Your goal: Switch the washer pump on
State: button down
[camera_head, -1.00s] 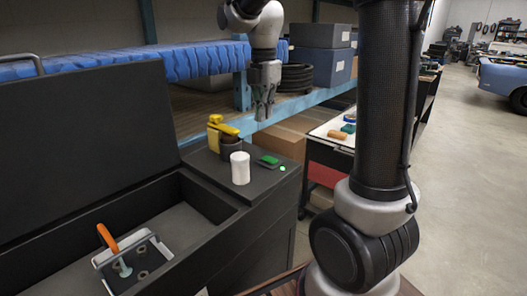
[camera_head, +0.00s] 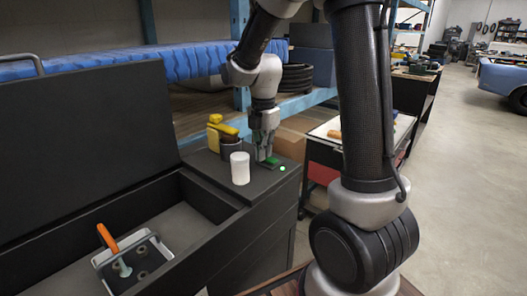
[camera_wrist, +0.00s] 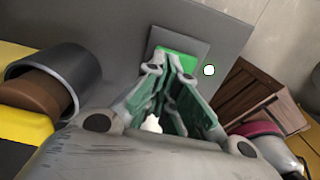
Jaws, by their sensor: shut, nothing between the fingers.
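The washer (camera_head: 250,195) is a dark open-lidded cabinet. Near the right end of its top is a green rocker switch on a dark plate (camera_head: 273,161), partly hidden by my gripper. A small indicator (camera_head: 282,168) beside it glows green. In the wrist view the green switch (camera_wrist: 177,57) and its plate (camera_wrist: 203,52) lie just past the fingertips, with the indicator (camera_wrist: 209,70) to their right, bright white. My gripper (camera_head: 263,158) points down, shut and empty, with its tips at the switch; I cannot tell whether they touch it.
A white cylinder (camera_head: 240,168) stands close left of my gripper. A dark cup (camera_head: 231,148) and a yellow object (camera_head: 216,132) stand behind it. In the basin sits a metal tray (camera_head: 150,262) with an orange-handled brush (camera_head: 108,238). A blue shelf rack stands behind.

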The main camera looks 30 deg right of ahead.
jog(key=shift+w+f+g, duration=0.1)
jog(key=shift+f+g, duration=0.15)
jog(key=shift+g, duration=0.05)
jog(key=shift+s+d+r, duration=0.15)
jog(key=shift+s, duration=0.25)
jog(key=shift+s+d+r, duration=0.1)
jog(key=shift+s, duration=0.25)
